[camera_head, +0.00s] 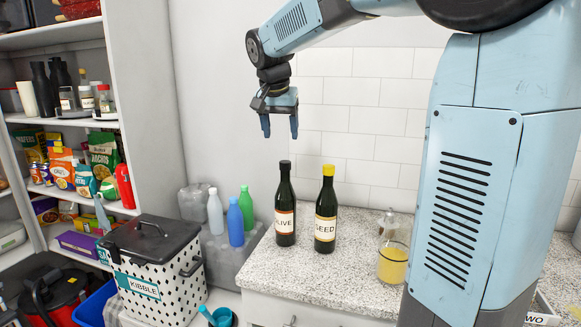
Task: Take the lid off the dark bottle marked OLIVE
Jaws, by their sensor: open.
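The dark bottle with a white label (285,210) stands upright on the speckled counter at its left end. Its label reads "LIVE", with the first letter turned out of sight. A dark lid (285,166) sits on its top. My gripper (280,130) is open and empty, pointing down. In the picture it hangs above the bottle's lid, with a visible gap. How it lines up in depth I cannot tell.
A similar dark bottle (325,212) with a yellow lid and a label reading "EED" stands close at right. A glass jar (393,262) with yellow contents is farther right on the counter (300,268). A kibble bin (152,270) and several coloured bottles stand left of the counter.

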